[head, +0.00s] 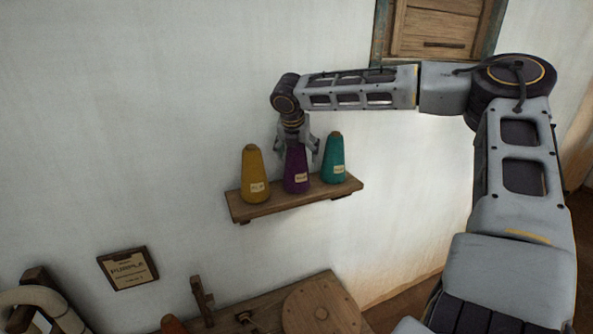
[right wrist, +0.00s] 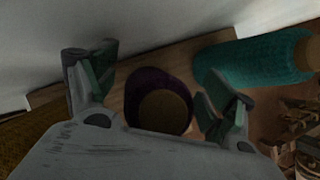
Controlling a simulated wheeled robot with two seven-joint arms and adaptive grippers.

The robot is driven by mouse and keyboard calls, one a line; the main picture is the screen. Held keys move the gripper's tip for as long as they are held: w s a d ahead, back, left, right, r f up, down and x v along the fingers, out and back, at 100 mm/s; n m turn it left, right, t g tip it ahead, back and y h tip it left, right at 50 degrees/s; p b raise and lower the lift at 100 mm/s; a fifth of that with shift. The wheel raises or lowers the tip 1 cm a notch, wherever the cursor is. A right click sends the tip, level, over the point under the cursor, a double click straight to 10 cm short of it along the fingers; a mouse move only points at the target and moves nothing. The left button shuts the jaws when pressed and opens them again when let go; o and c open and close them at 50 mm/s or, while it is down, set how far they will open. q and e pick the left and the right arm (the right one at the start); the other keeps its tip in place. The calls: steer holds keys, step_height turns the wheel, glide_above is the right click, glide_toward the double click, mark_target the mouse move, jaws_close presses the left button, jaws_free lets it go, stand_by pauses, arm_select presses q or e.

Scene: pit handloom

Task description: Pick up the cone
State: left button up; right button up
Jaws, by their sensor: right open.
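Three cones of yarn stand upright on a small wooden wall shelf (head: 240,211): a yellow cone (head: 255,172) at left, a purple cone (head: 296,177) in the middle and a teal cone (head: 334,155) at right. My right gripper (head: 297,150) points down over the purple cone, its fingers on either side of the cone's top. In the right wrist view the purple cone (right wrist: 158,88) lies between the two open fingers (right wrist: 158,100), with gaps on both sides. The teal cone (right wrist: 255,62) is close beside the right finger there. My left gripper is not in view.
A framed card (head: 128,268) reading "PURPLE" hangs on the wall at lower left. A wooden bench (head: 262,315) with a round disc (head: 318,307) stands below the shelf. A shuttered window (head: 436,30) is at the top right. The wall left of the shelf is clear.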

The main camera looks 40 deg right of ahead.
steer(key=shift+f, duration=0.15)
stand_by(0.3)
steer(key=c, duration=1.6)
steer(key=shift+o, duration=0.2)
steer(key=shift+s+r, duration=0.1)
steer(key=shift+r, duration=0.1)
steer(key=shift+s+a+r+b, duration=0.1)
steer(key=shift+s+r+b, duration=0.05)
steer(key=shift+b, duration=0.15)
step_height(320, 180, up, 7)
steer(key=shift+f+b, duration=0.2)
steer(key=shift+b, duration=0.25)
steer(key=shift+s+a+f+b, duration=0.1)
steer(key=shift+s+a+b, duration=0.1)
steer(key=shift+s, duration=0.5)
steer(key=shift+s+a+f+b, duration=0.1)
steer(key=shift+s+a+b, duration=0.1)
steer(key=shift+s, duration=0.5)
steer(key=s+a+b, duration=0.2)
steer(key=s, duration=0.6)
steer(key=s+a+b, duration=0.1)
steer(key=s+a, duration=0.2)
steer(key=s, duration=0.4)
steer(key=shift+s+b, duration=0.35)
steer(key=shift+r, duration=0.1)
